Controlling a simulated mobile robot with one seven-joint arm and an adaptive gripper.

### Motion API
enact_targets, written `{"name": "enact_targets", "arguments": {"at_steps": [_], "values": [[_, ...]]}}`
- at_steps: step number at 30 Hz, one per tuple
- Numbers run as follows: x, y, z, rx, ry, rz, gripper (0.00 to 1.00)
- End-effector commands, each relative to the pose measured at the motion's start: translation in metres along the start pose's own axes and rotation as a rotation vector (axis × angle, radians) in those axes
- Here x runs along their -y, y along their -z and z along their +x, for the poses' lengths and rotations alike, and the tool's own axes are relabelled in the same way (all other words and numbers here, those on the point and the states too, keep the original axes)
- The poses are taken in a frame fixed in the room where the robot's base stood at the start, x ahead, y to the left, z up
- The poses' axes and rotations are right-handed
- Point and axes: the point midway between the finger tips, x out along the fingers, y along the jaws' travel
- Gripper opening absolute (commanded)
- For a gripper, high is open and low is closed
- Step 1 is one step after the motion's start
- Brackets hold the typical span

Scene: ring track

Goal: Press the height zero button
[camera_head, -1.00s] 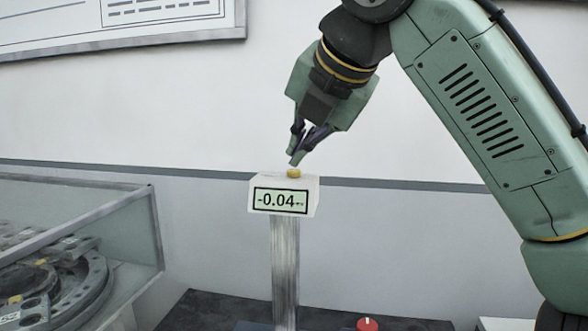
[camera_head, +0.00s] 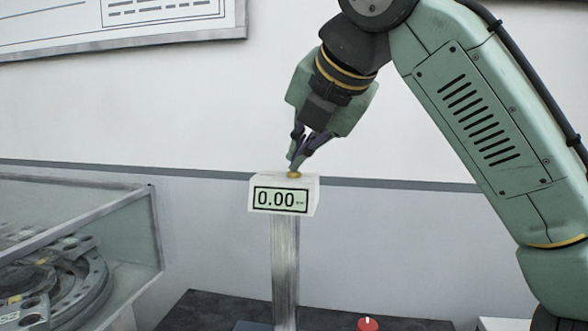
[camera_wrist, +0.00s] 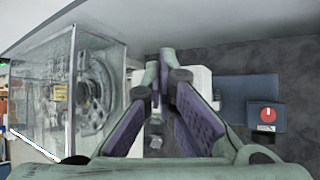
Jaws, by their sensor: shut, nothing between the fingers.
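The height zero button (camera_head: 294,175) is a small yellow-gold cap on top of the white height gauge head (camera_head: 311,200). The gauge's display (camera_head: 280,200) reads 0.00. The head sits on an upright metal column (camera_head: 285,265). My gripper (camera_head: 293,168) is shut and empty, pointing down, with its fingertips at the button and seeming to touch it. In the wrist view my closed fingers (camera_wrist: 158,75) lie over the white gauge head (camera_wrist: 203,82) and hide the button.
A clear-walled case (camera_head: 150,240) with a grey ring-shaped mechanism (camera_head: 75,280) stands at the left. A red knob (camera_head: 367,324) is low, right of the column; it also shows in the wrist view (camera_wrist: 267,114). A wall board (camera_head: 120,25) hangs behind.

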Motion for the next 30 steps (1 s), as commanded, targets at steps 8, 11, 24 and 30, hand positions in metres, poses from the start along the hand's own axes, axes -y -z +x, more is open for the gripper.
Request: {"name": "enact_targets", "arguments": {"at_steps": [8,11,24,30], "values": [[0.001,0.001,0.002,-0.001,0.001,0.000,0.00],[0.001,0.001,0.002,-0.001,0.001,0.000,0.00],[-0.009,-0.008,-0.011,-0.001,0.000,-0.001,0.00],[-0.009,-0.009,-0.012,0.000,0.000,-0.001,0.00]]}}
